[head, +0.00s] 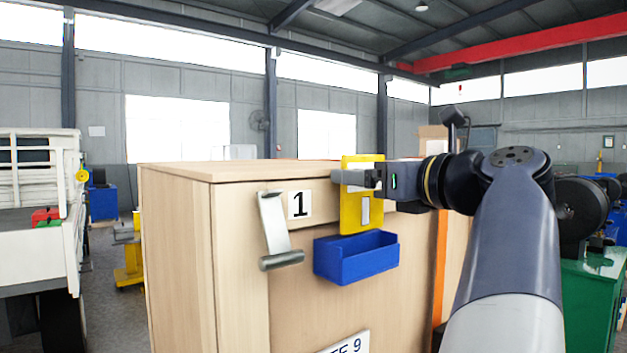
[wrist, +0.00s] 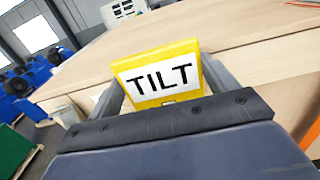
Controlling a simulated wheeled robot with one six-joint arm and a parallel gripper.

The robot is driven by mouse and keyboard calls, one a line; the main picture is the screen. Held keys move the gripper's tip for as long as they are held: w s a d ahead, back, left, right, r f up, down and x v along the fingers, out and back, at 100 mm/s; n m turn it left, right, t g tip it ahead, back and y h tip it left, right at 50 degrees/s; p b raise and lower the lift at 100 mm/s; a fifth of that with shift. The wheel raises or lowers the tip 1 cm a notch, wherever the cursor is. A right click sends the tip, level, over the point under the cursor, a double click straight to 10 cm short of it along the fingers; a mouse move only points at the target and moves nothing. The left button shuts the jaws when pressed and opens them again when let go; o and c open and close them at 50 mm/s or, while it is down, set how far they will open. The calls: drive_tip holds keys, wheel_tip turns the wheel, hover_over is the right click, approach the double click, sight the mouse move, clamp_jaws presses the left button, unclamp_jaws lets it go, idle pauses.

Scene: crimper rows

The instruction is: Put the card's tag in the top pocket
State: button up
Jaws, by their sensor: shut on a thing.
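A yellow tag (head: 349,217) is held upright in my gripper (head: 362,180) in front of the wooden cabinet's upper edge. In the wrist view the tag (wrist: 134,96) shows a white label reading "TILT" and sits between the two grey fingers. My gripper is shut on it. A blue open-topped pocket (head: 370,265) is on the cabinet's front, below the tag and apart from it. The inside of the pocket is mostly hidden. No other pocket shows. I cannot make out a card.
The wooden cabinet (head: 180,240) bears a "1" label (head: 299,205), a metal lever with a cylindrical grip (head: 275,232) left of the pocket, and a partly cut-off white plate (head: 350,344) below. An orange upright strip (head: 440,265) is at right. Space above the cabinet is clear.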

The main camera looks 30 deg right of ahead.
sight(366, 213)
drive_tip(key=shift+f+b, duration=1.55)
drive_tip(key=shift+f, duration=1.05)
drive_tip(key=shift+f, duration=0.45)
drive_tip(key=o, duration=1.1)
drive_tip(key=shift+s, duration=0.15)
drive_tip(key=s, duration=0.3)
drive_tip(key=s+b, duration=0.1)
drive_tip(key=s, duration=0.6)
drive_tip(key=shift+s+d+b, duration=0.3)
drive_tip(key=shift+d, duration=0.1)
drive_tip(key=shift+w+a+p, duration=0.2)
drive_tip(key=shift+w+p, duration=0.15)
drive_tip(key=shift+w, duration=2.4)
drive_tip(key=shift+w+a+p, duration=0.2)
drive_tip(key=shift+w+p, duration=0.15)
drive_tip(key=shift+w, duration=2.35)
drive_tip(key=shift+r, duration=0.1)
